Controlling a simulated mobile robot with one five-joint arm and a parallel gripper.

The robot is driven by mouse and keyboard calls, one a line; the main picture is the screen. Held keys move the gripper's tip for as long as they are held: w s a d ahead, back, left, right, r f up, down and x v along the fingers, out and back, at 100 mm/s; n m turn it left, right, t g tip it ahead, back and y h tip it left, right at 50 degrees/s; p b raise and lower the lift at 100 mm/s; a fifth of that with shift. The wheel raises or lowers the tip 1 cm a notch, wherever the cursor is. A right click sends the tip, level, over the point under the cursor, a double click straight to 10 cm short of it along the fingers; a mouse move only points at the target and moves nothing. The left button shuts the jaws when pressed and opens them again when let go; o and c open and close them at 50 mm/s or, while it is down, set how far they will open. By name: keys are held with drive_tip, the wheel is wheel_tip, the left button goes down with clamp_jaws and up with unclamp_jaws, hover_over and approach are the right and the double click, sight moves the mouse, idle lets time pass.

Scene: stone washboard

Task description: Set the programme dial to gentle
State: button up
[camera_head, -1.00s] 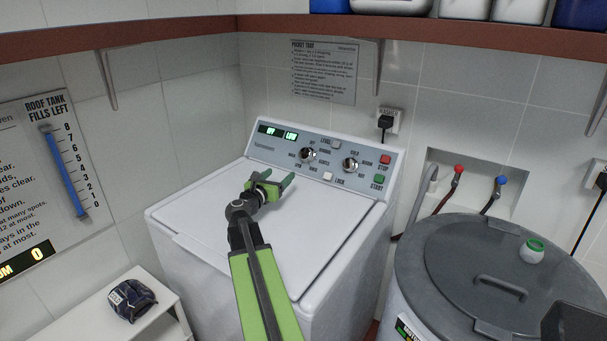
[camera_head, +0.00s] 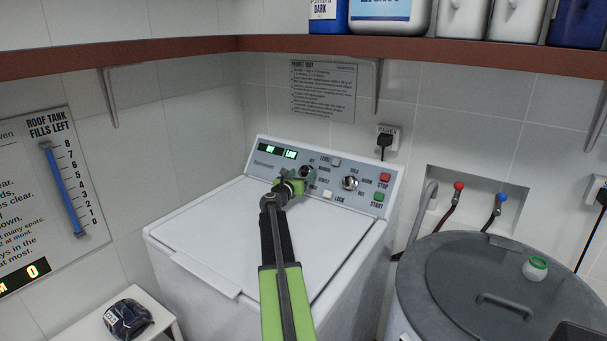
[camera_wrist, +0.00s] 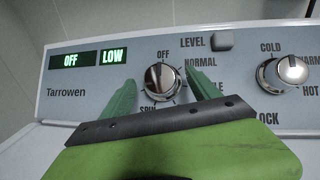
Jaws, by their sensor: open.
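The programme dial (camera_wrist: 161,80) is a silver knob on the washer's control panel, with OFF, NORMAL, SPIN and a partly hidden label ending in LE around it. In the head view the dial (camera_head: 306,171) shows just beyond my gripper. My gripper (camera_wrist: 155,88) is open, with one green finger on the left of the dial and one on the right. Whether the fingers touch it I cannot tell. The panel's display (camera_wrist: 88,59) reads OFF and LOW. The lower part of the dial's label ring is hidden by my gripper.
A second, temperature knob (camera_wrist: 283,74) sits right of the dial, and the LEVEL button (camera_wrist: 222,40) is above between them. The red STOP (camera_head: 385,177) and green START (camera_head: 379,197) buttons are at the panel's right. A grey-lidded tub (camera_head: 460,290) stands right of the washer.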

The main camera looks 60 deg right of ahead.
drive_tip(key=shift+w+d, duration=0.1)
drive_tip(key=shift+d, duration=0.75)
drive_tip(key=c, duration=1.4)
